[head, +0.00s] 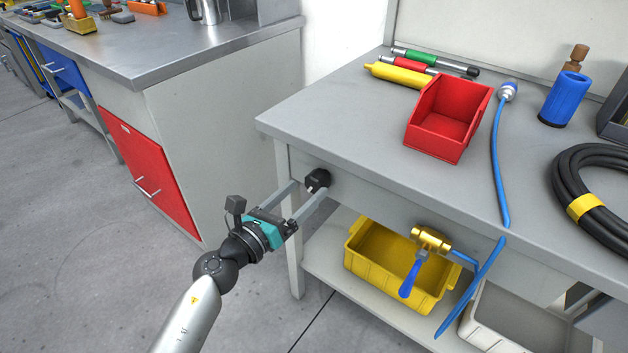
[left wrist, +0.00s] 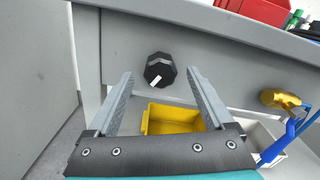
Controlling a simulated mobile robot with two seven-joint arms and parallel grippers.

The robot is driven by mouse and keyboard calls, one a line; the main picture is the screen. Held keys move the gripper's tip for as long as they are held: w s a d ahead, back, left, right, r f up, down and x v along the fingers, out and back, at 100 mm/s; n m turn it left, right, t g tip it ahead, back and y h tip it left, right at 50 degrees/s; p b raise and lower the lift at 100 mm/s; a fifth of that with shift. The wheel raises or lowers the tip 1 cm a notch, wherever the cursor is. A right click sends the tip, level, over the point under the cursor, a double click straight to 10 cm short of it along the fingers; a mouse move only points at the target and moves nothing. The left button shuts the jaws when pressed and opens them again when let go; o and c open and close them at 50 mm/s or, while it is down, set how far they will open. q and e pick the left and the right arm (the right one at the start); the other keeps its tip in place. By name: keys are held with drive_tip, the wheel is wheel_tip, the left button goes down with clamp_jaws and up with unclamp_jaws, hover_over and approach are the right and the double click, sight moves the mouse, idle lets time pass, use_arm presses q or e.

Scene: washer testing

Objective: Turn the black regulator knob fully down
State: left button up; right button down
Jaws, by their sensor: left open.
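The black regulator knob (head: 317,180) sits on the front panel of the grey workbench, below the left part of its top edge. In the left wrist view the knob (left wrist: 160,69) is faceted, with a white mark toward its lower left. My left gripper (head: 307,196) is open in front of the panel. In the left wrist view its two fingers (left wrist: 158,85) stand apart on either side of the knob, with a gap on each side. Whether the fingertips reach the knob's depth is hard to tell. My right gripper is not in view.
A brass valve (head: 430,239) with a blue handle and blue hose is right of the knob. A yellow bin (head: 372,283) stands on the shelf below. A red bin (head: 449,118) is on the bench top. Another bench with a red drawer (head: 146,160) is at left.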

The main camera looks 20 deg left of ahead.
sight(311, 185)
use_arm(q)
drive_tip(key=x, duration=0.3)
drive_tip(key=shift+w, duration=0.2)
drive_tip(key=shift+w+d, duration=0.25)
drive_tip(key=shift+w, duration=0.15)
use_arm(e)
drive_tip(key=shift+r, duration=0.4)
use_arm(q)
drive_tip(key=shift+c, duration=0.4)
clamp_jaws()
